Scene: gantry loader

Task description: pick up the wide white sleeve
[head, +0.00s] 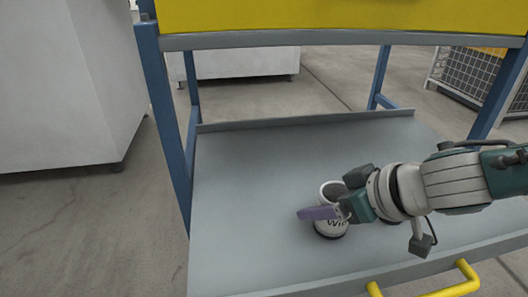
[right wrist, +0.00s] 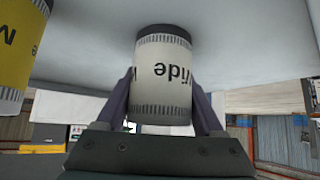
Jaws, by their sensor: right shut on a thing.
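The wide white sleeve (head: 332,228) stands upright on the grey shelf, with dark lettering and a dark bottom band. My right gripper (head: 326,210) reaches in from the right, its purple fingers around the sleeve's upper part. In the right wrist view the sleeve (right wrist: 162,85) appears upside down, lettered "Wide", between both fingers of the gripper (right wrist: 161,108). The gripper is shut on it. The dark-banded end appears against or very close to the shelf; I cannot tell whether there is a gap. My left gripper is not in view.
A yellow sleeve (right wrist: 14,52) stands beside the white one in the right wrist view; in the head view my right arm mostly hides that spot. The grey shelf (head: 260,180) is clear to the left and back. Blue posts (head: 163,105) and a yellow handle (head: 455,289) bound it.

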